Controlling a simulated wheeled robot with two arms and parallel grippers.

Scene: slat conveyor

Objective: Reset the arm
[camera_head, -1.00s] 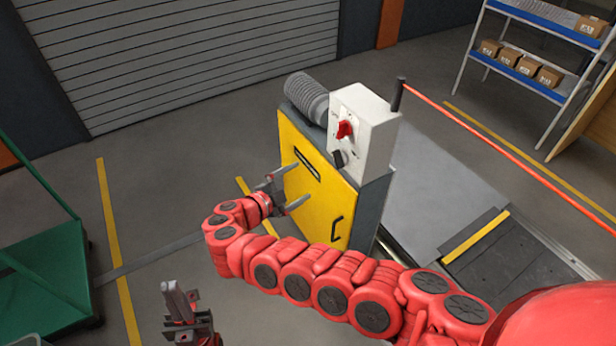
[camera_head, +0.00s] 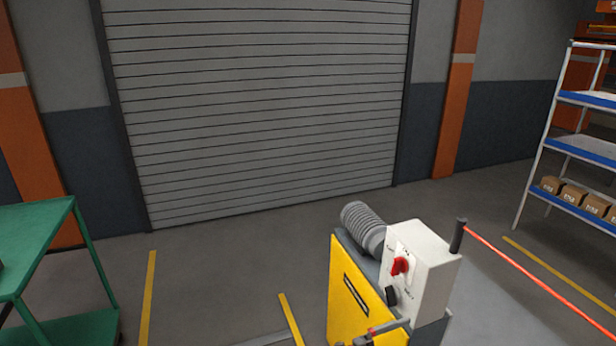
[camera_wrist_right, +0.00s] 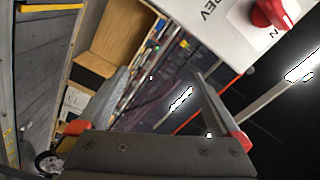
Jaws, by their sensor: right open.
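My right gripper shows only in part at the bottom edge of the head view (camera_head: 382,330), in front of the yellow cabinet (camera_head: 348,298). In the right wrist view the gripper (camera_wrist_right: 160,74) is open, with nothing between its fingers. A white control box (camera_head: 421,262) with a red knob (camera_head: 400,266) and a black knob (camera_head: 391,296) sits on the cabinet. The box's face (camera_wrist_right: 212,15) and red knob (camera_wrist_right: 270,12) are at the top of the right wrist view, apart from the fingers. My left gripper is out of view.
A grey ribbed motor (camera_head: 364,228) stands beside the box. A red cord (camera_head: 540,277) runs right from a black post (camera_head: 458,235). A green cart (camera_head: 35,245) is at left, a shelf rack (camera_head: 580,148) with cartons at right. The floor toward the shutter (camera_head: 260,110) is clear.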

